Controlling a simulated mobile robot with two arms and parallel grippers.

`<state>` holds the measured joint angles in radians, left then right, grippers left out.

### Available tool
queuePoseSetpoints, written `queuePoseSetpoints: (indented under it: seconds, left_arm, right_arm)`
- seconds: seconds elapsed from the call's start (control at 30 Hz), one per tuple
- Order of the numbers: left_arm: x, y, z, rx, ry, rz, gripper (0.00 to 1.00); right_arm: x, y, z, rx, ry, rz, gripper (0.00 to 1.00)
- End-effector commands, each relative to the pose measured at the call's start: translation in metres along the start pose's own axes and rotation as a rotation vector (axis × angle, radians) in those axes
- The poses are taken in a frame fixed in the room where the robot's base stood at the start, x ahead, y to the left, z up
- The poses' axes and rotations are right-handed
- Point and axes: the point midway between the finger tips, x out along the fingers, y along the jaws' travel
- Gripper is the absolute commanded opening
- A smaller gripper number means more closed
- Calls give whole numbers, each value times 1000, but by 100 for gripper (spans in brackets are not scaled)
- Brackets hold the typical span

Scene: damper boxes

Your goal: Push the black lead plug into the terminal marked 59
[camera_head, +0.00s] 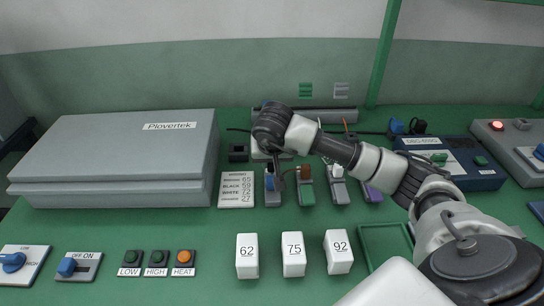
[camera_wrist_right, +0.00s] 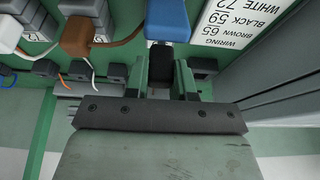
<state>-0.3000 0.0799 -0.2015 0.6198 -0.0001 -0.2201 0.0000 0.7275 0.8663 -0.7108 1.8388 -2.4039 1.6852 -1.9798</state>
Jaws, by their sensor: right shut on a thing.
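My right gripper (camera_wrist_right: 160,82) is shut on the black lead plug (camera_wrist_right: 160,80), dark between the two fingers in the right wrist view. A blue block (camera_wrist_right: 167,18) sits just beyond the plug. In the head view the right gripper (camera_head: 273,166) points down over the row of terminals, above the grey terminal with a blue top (camera_head: 271,190). The wiring card (camera_head: 237,189) lists black as 59. No terminal mark reading 59 can be made out, and whether the plug touches a terminal cannot be told. My left gripper is not in view.
A brown plug (camera_head: 304,173) and a white plug (camera_head: 338,170) sit in neighbouring terminals with wires attached. A large grey Plovertek box (camera_head: 120,150) stands left. White blocks marked 62 (camera_head: 247,257), 75 (camera_head: 293,255) and 92 (camera_head: 338,252) stand in front. Green bench between is clear.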

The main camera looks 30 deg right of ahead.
Motion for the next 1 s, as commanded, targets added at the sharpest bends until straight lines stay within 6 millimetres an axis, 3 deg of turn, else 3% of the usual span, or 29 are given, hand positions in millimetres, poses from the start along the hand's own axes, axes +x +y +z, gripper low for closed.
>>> queuePoseSetpoints:
  seconds: [0.07, 1.0]
  left_arm:
    - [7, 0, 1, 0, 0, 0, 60]
    - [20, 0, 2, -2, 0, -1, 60]
  right_arm:
    - [9, 0, 4, 0, -1, 0, 0]
    - [24, 0, 10, 1, 1, 0, 0]
